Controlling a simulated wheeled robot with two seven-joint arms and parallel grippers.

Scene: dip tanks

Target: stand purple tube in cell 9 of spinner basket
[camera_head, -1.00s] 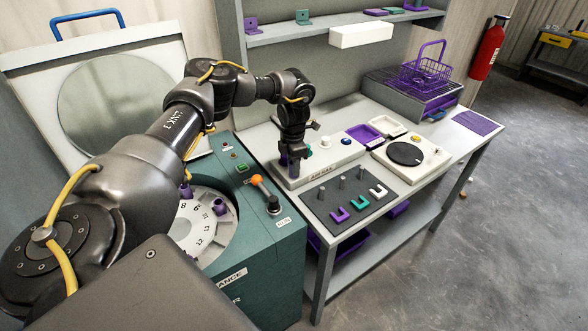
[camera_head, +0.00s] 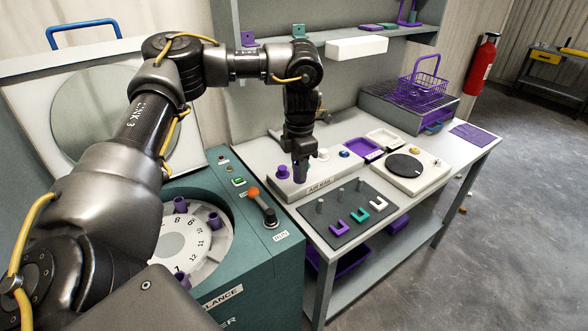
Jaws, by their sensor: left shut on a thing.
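My left gripper (camera_head: 298,158) is above the white air rail (camera_head: 320,184), pointing down. It is shut on a dark purplish piece, seemingly the purple tube (camera_head: 300,173); the fingers hide much of it, and I cannot tell whether it touches the rail. The spinner basket (camera_head: 170,245) is a pale numbered ring inside the teal machine at lower left. Purple tubes stand in it near the back (camera_head: 180,204), at the right (camera_head: 214,220) and at the front (camera_head: 183,279). My left arm covers the basket's left side. Cell 9's label is too small to read surely. My right gripper is out of view.
An orange-tipped lever (camera_head: 254,192) rises beside the basket opening. The rail carries a purple knob (camera_head: 282,172) and others. A dark mat (camera_head: 348,210) with pegs and U-shaped pieces lies in front. The machine's raised lid (camera_head: 100,100) stands behind my arm.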

